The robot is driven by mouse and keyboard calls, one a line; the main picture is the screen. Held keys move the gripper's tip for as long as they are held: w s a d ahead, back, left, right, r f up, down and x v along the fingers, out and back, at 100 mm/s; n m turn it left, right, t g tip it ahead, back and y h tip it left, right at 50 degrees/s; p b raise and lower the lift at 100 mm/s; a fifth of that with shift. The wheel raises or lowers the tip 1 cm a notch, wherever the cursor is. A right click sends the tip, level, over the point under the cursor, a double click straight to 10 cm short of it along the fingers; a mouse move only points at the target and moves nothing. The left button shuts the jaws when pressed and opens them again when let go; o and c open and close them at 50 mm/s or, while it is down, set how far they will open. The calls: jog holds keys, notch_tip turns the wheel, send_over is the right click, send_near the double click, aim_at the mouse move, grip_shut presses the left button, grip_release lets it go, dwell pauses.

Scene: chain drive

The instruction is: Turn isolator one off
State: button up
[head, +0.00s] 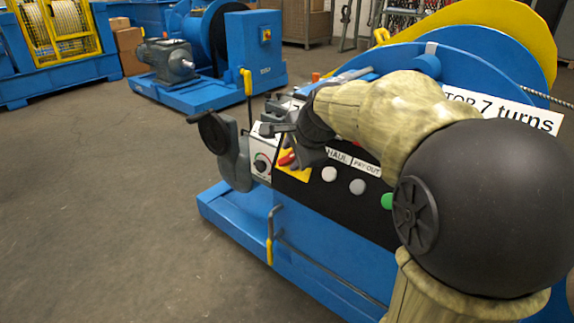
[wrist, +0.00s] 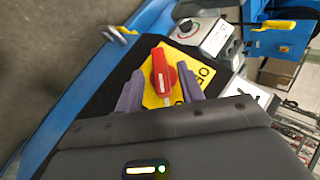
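A red rotary handle (wrist: 160,72) on a yellow plate (wrist: 182,58) is in the middle of the wrist view. It also shows in the head view (head: 287,158), partly covered by my gripper. The plate's black lettering is partly hidden, and I cannot read an isolator number. My gripper (wrist: 159,68) is open, with one finger on each side of the red handle in the wrist view. Gaps show between the fingers and the handle. In the head view my gripper (head: 291,143) is right at the yellow plate, above the black panel.
The black panel (head: 345,206) carries grey buttons (head: 329,174) and a green button (head: 387,201) under HAUL and PAY OUT labels. A light box with a dial (head: 262,164) and a dark handwheel (head: 214,133) stand to the left. A yellow-gripped lever (head: 270,240) is below. The floor at left is clear.

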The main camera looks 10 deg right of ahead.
aim_at(290, 157)
jog(key=shift+b+x, duration=0.45)
jog(key=shift+x, duration=1.05)
grip_shut()
